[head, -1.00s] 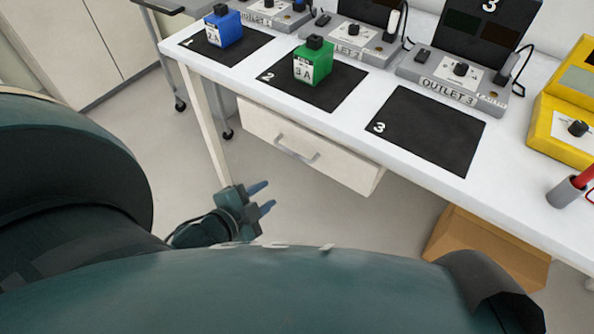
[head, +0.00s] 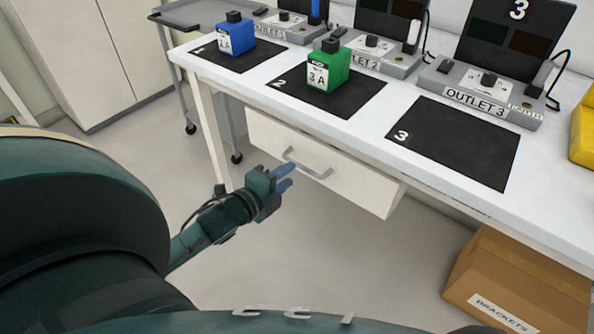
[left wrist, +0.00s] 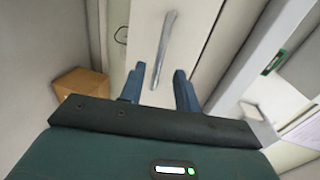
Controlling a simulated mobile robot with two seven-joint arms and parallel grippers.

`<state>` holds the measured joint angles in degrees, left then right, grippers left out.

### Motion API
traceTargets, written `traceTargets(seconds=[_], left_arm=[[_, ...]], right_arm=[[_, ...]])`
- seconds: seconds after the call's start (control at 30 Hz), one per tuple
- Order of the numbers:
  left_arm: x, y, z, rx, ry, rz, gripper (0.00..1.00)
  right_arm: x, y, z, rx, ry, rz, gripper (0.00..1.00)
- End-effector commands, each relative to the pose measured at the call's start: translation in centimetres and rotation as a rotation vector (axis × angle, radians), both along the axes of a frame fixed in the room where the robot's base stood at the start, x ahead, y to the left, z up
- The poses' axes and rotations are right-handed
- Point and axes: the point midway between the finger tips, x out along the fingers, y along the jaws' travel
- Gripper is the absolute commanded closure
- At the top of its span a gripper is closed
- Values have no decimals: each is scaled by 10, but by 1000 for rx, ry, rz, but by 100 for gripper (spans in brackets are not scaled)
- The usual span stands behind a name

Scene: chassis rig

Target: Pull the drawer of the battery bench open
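The white drawer (head: 350,182) hangs under the front edge of the battery bench (head: 375,134) and looks shut. Its grey bar handle (head: 308,166) is on the front face. My left gripper (head: 288,177) is just in front of the drawer, near the left part of the handle, with its blue fingers pointing at it. In the left wrist view the fingers (left wrist: 160,88) are apart with nothing between them. The handle (left wrist: 164,50) shows ahead, in line with the gap and apart from the fingertips. My right gripper is out of view.
A blue battery (head: 235,34) and a green battery (head: 328,67) stand on black mats on the bench; mat 3 (head: 455,142) is empty. A cardboard box (head: 520,281) is on the floor at right. A grey cart (head: 190,20) stands at left. Floor before the drawer is clear.

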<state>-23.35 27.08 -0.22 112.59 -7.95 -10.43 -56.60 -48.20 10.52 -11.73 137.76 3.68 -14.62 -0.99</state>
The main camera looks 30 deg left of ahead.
Motion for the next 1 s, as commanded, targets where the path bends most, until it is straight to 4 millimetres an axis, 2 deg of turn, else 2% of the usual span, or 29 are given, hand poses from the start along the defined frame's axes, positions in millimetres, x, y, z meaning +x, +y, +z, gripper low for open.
traceTargets(seconds=[0.1,0.3,0.7,1.0], left_arm=[[21,-1,-5,0,-2,1,68],[41,-3,-10,-1,0,1,68],[47,-4,-11,-2,2,0,68],[46,-4,-10,-2,1,0,93]], right_arm=[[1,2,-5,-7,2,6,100],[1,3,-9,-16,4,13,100],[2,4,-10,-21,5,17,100],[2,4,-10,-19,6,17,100]])
